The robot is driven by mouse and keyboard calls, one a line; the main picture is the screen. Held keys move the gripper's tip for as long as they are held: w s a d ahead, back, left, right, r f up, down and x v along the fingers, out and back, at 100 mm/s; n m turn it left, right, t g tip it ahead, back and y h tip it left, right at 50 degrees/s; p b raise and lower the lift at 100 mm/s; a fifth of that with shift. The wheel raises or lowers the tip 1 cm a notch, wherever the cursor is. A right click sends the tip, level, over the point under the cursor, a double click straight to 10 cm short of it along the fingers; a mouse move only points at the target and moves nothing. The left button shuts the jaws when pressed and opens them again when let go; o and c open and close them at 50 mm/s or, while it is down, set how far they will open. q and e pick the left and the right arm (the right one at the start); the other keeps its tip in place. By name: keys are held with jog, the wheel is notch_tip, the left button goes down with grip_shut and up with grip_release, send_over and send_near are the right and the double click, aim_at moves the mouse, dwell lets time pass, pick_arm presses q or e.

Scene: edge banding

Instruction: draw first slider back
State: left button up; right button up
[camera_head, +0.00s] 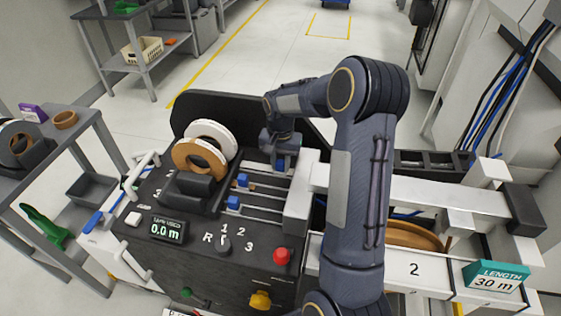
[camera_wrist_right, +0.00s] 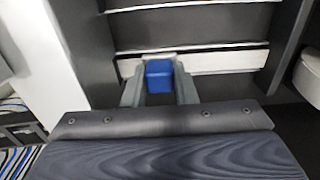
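My right gripper (camera_head: 281,161) reaches down over the far slot of the slider panel on the black machine (camera_head: 190,262). In the right wrist view, its two fingers (camera_wrist_right: 158,86) stand on either side of a blue slider knob (camera_wrist_right: 158,74) and appear to touch it. In the head view the gripper mostly hides this knob. Two other blue slider knobs, the middle one (camera_head: 242,180) and the near one (camera_head: 233,203), sit at the left of their slots. The gripped knob is farther right than these two. My left gripper is not in view.
White and brown rolls (camera_head: 200,154) stand on the machine left of the sliders. A dial, a display (camera_head: 168,229) reading 0.0 m and a red button (camera_head: 282,256) are on its near face. A length sign (camera_head: 496,276) reading 30 m is at the right.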

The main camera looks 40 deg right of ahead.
grip_shut()
jog(key=shift+w+a, duration=0.75)
jog(key=shift+w, duration=0.2)
jog(key=shift+w+a, duration=0.75)
jog(key=shift+w, duration=0.2)
jog(key=o, duration=0.9)
grip_release()
jog(key=shift+c, duration=0.2)
notch_tip(320, 180, up, 8)
jog(key=shift+f, duration=0.1)
jog(key=shift+c, duration=0.4)
